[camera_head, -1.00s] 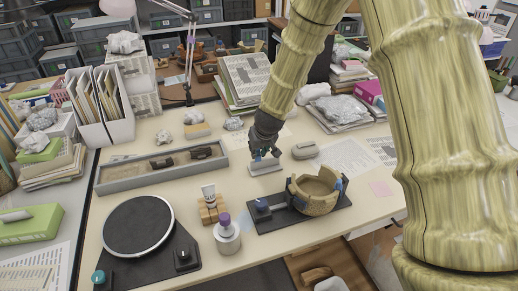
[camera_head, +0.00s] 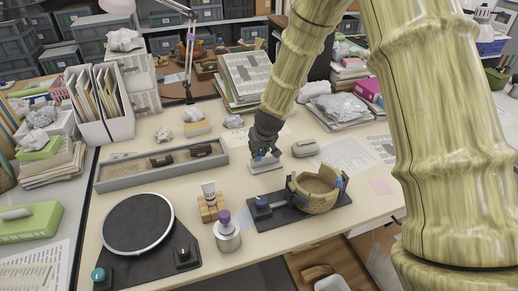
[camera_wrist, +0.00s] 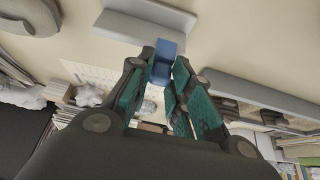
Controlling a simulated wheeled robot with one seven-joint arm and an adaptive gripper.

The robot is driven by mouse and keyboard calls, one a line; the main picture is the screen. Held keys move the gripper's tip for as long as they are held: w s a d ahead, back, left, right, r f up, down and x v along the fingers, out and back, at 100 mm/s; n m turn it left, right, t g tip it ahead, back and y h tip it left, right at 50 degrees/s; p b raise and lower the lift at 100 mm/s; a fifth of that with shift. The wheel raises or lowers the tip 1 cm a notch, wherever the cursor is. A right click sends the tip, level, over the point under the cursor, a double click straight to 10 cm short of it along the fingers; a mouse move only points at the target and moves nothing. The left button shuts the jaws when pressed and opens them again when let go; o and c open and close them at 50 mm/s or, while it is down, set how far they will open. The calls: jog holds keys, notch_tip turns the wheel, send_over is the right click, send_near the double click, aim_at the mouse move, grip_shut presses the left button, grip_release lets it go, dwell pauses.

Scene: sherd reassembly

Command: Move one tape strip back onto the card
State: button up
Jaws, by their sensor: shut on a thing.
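The card (camera_head: 266,168) is a pale grey, wedge-like piece on the table, and it spans the top of the wrist view (camera_wrist: 145,24). My gripper (camera_head: 264,155) is low, right over the card. In the wrist view its teal-padded fingers (camera_wrist: 158,72) are shut on a blue tape strip (camera_wrist: 164,62). The strip's far end overlaps the card's edge in that view; I cannot tell whether they touch. The assembled tan vessel (camera_head: 316,189) stands on a black base to the right, with blue pieces on its rim.
A long grey tray (camera_head: 110,182) with dark sherds lies left of my gripper. A grey rounded case (camera_head: 305,148) sits close to its right. A purple-capped bottle (camera_head: 226,234), a wooden block (camera_head: 210,209) and a black turntable (camera_head: 138,224) stand nearer the front. Papers lie behind.

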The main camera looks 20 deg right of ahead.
jog(key=shift+f, duration=0.95)
dwell(1.5)
jog(key=o, duration=0.7)
jog(key=shift+o, duration=0.2)
jog(key=shift+r, duration=0.1)
jog(key=shift+s+r, duration=0.2)
jog(key=shift+r, duration=0.3)
jog(key=v, duration=1)
jog(key=shift+s+r, duration=0.3)
